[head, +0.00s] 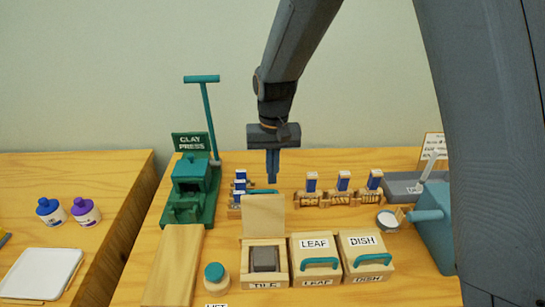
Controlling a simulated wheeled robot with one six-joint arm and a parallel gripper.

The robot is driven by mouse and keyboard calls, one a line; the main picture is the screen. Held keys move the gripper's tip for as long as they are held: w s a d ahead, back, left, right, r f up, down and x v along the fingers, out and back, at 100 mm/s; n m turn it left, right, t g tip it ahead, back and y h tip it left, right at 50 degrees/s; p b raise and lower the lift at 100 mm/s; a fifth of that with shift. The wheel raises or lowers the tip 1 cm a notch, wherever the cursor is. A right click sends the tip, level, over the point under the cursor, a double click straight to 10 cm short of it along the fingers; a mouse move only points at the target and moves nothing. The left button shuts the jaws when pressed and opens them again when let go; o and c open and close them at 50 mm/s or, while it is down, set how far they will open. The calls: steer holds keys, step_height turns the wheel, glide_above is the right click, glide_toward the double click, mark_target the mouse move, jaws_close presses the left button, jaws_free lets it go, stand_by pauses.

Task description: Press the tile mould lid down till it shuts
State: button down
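The tile mould (249,270) is a wooden box marked TILE at the front of the table, with a dark grey block (265,259) inside. Its wooden lid (263,214) stands open, upright at the back of the box. My gripper (272,182) points down above the lid, a little right of its middle in the picture. Its two fingers are together with nothing visible between them. The gripper looks apart from the lid, but its exact depth is hard to tell.
The leaf mould (314,243) and dish mould (365,241), both shut with teal handles, stand right of the tile mould. A green clay press (190,190) stands left. Several blue-topped stamps (343,181) stand behind. A teal-lidded jar (215,277) is front left.

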steer(key=s, duration=0.1)
steer(key=s+p, duration=0.1)
steer(key=s+r, duration=0.1)
steer(key=shift+s+d+p, duration=0.25)
steer(key=shift+s+p, duration=0.1)
steer(key=shift+s, duration=0.05)
steer(key=shift+r, duration=0.1)
